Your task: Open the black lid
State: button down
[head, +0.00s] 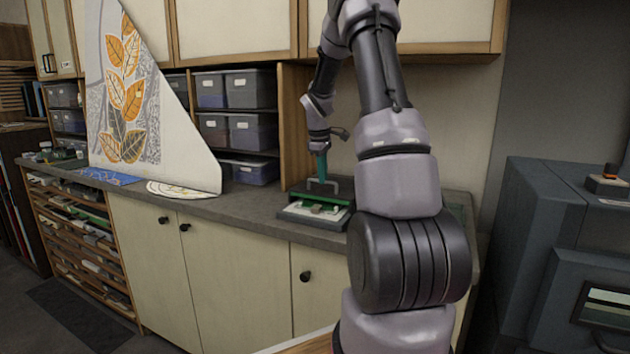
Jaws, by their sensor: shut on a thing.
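The black lid (341,187) is above a light-coloured base (296,214) on the counter. A pale handle (313,186) stands up on the lid. My gripper (322,176) points down from above and is shut on this handle. Green and pale parts show at the front between the lid and the base. The lid's right side is partly hidden behind my arm. The view is too small to tell how far the lid is from the base or whether it is still hinged to it.
The grey counter (255,214) runs along the wall, with a large leaf-patterned panel (190,150) standing at left. Shelves with grey bins (249,88) are behind. Upper cabinets (235,28) hang above. A dark grey machine (530,235) stands at right. The counter left of the base is clear.

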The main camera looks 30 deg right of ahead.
jog(key=w+d, duration=0.4)
jog(key=d, duration=0.1)
jog(key=w+d, duration=0.2)
jog(key=shift+d+r, duration=0.1)
jog(key=shift+d, duration=0.05)
jog(key=c, duration=0.9)
grip_release()
jog(key=shift+s, duration=0.1)
jog(key=r, duration=0.3)
jog(key=s+a+r, duration=0.1)
jog(key=r, duration=0.6)
jog(key=shift+s+a+r, duration=0.15)
jog(key=shift+a+r, duration=0.1)
jog(key=shift+a, duration=0.1)
